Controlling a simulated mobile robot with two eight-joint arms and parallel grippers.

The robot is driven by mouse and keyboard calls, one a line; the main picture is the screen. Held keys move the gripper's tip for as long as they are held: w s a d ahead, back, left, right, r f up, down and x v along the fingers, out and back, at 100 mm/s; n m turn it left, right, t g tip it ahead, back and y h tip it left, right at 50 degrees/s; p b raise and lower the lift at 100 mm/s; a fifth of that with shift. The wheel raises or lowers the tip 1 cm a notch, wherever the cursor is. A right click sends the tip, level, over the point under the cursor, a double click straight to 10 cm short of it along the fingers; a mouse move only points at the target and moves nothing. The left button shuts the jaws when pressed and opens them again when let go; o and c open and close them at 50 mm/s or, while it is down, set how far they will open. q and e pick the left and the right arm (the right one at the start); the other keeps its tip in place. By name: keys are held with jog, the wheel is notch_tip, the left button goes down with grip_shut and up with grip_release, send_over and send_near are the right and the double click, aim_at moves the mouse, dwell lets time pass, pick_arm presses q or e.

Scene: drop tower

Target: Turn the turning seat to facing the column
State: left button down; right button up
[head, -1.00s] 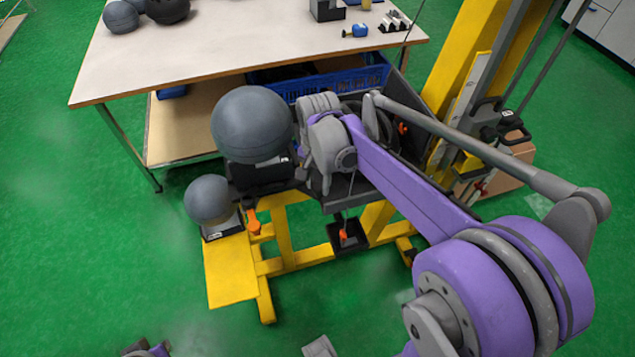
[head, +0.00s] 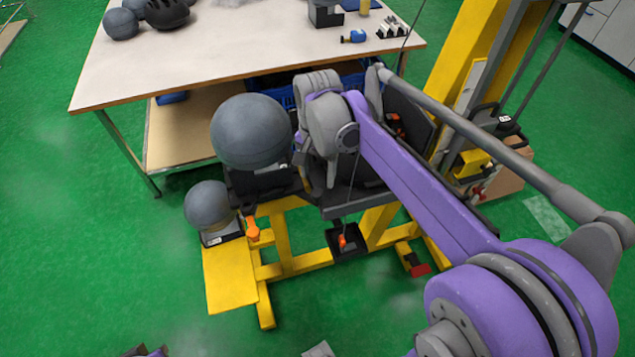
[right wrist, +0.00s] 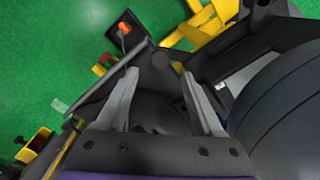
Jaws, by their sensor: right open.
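The turning seat appears to be the dark assembly (head: 350,201) on the yellow frame, largely covered by my right arm and gripper. I cannot tell exactly which way it faces. A large grey ball (head: 252,131) rests on a black holder at its left; a dark ball also fills the right of the right wrist view (right wrist: 285,115). The yellow column (head: 474,75) stands to the right. My right gripper (head: 331,172) is at the seat. In the right wrist view its fingers (right wrist: 159,75) are apart, with dark seat parts between and beyond them; contact is unclear. My left gripper is not visible.
A smaller grey ball (head: 208,206) sits on a holder on the yellow base (head: 230,280). A table (head: 235,48) with balls and small items stands behind, a blue crate (head: 272,94) below its top. Green floor (head: 85,250) is free at the left.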

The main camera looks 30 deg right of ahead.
jog(key=shift+r, duration=2.4)
jog(key=s+a+f+n+t+p, duration=0.3)
jog(key=s+a+f+n+t, duration=0.2)
jog(key=s+a+f+n, duration=0.3)
jog(key=s+a+n, duration=0.1)
jog(key=s+n, duration=0.3)
jog(key=s, duration=0.1)
jog(key=shift+a+f+p, duration=0.15)
jog(key=shift+a+p, duration=0.15)
jog(key=shift+p, duration=0.1)
jog(key=shift+c, duration=1.4)
jog(key=shift+s, duration=0.1)
